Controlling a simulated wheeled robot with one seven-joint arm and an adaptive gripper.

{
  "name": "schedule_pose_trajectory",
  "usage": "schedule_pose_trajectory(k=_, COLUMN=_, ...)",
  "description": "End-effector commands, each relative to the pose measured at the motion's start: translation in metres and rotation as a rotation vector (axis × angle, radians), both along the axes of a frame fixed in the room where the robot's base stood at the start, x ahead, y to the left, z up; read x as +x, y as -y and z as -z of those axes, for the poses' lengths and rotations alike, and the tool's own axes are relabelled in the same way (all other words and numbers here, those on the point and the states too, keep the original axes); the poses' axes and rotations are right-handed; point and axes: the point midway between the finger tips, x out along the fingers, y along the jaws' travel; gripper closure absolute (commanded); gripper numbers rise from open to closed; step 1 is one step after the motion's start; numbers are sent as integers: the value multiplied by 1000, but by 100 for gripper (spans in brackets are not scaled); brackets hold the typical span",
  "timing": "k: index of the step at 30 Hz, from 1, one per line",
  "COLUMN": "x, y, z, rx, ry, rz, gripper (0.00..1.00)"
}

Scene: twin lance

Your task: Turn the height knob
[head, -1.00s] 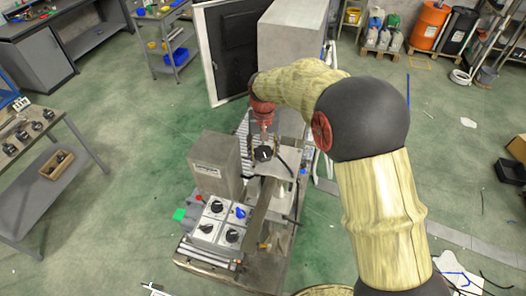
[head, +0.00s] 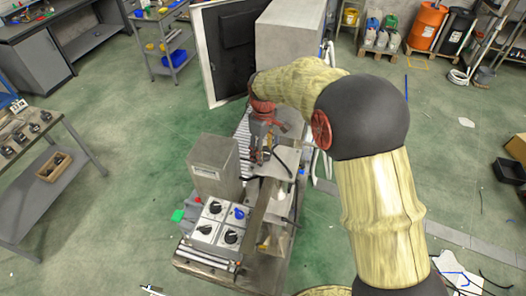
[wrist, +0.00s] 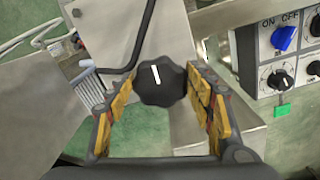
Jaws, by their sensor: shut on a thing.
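The height knob (wrist: 160,84) is black and lobed, with a white line on its face. In the wrist view it sits between the two fingers of my gripper (wrist: 160,98), whose yellow-brown pads flank it on the left and right. My gripper is shut on it. The white line points nearly straight up in that view, tipped slightly left. In the head view my gripper (head: 262,154) is over the metal machine (head: 268,208), near its middle. The knob cannot be made out there behind the fingers.
A control panel (head: 205,229) with black dials and a blue switch (head: 238,214) is at the machine's near left, beside a grey box (head: 213,167). A bent black rod (wrist: 136,50) passes close to the knob. Open green floor lies left of the machine.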

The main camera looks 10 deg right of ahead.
Motion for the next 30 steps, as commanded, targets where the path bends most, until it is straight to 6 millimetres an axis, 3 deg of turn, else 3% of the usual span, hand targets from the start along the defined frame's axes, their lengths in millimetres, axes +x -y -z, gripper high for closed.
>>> schedule_pose_trajectory(k=12, x=2, y=1, z=-1, rx=1, ry=2, rz=-226, gripper=72)
schedule_pose_trajectory(k=30, x=2, y=1, z=-1, rx=0, ry=3, rz=-272, gripper=72)
